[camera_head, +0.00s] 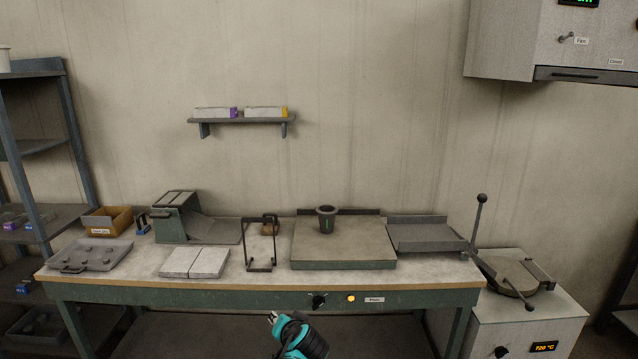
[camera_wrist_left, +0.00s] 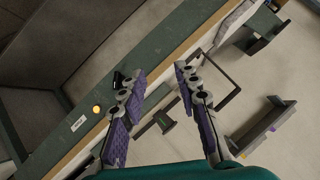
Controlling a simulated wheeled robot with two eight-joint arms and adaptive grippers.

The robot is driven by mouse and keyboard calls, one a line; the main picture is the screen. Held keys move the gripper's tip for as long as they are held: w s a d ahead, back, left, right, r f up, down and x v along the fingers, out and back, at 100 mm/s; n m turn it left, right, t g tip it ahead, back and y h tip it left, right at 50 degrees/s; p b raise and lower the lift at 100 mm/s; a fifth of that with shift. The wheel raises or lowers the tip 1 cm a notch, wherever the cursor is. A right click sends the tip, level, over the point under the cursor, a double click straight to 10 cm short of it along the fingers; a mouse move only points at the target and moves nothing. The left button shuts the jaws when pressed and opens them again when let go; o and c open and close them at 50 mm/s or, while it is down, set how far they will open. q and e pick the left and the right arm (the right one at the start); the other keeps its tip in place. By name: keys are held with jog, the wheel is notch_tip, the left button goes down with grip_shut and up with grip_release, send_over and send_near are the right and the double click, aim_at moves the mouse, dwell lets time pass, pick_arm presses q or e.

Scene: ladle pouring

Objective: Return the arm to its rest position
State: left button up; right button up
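My left arm's teal and black gripper (camera_head: 275,318) shows at the bottom middle of the head view, in front of the workbench (camera_head: 130,286) and below its front edge. In the left wrist view the gripper (camera_wrist_left: 160,76) has its two purple-padded fingers spread apart with nothing between them. The bench front, with a knob and an amber light, lies beyond the fingers. My right gripper is in neither view.
On the bench are a dark crucible (camera_head: 326,220) on a grey slab (camera_head: 343,257), a wire stand (camera_head: 259,264), a green machine (camera_head: 172,222), light blocks (camera_head: 194,262) and a tray (camera_head: 93,256). A furnace (camera_head: 533,312) with levers stands right. A rack (camera_head: 62,128) stands left.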

pick_arm(q)
jog(key=s+a+n+g+h, duration=0.1)
jog(key=s+a, duration=0.3)
jog(key=s, duration=1.1)
jog(key=s+a+n+g+h, duration=0.2)
jog(key=s+a+h, duration=0.1)
jog(key=s, duration=1.3)
jog(key=shift+a+n, duration=0.3)
jog(key=shift+a, duration=0.3)
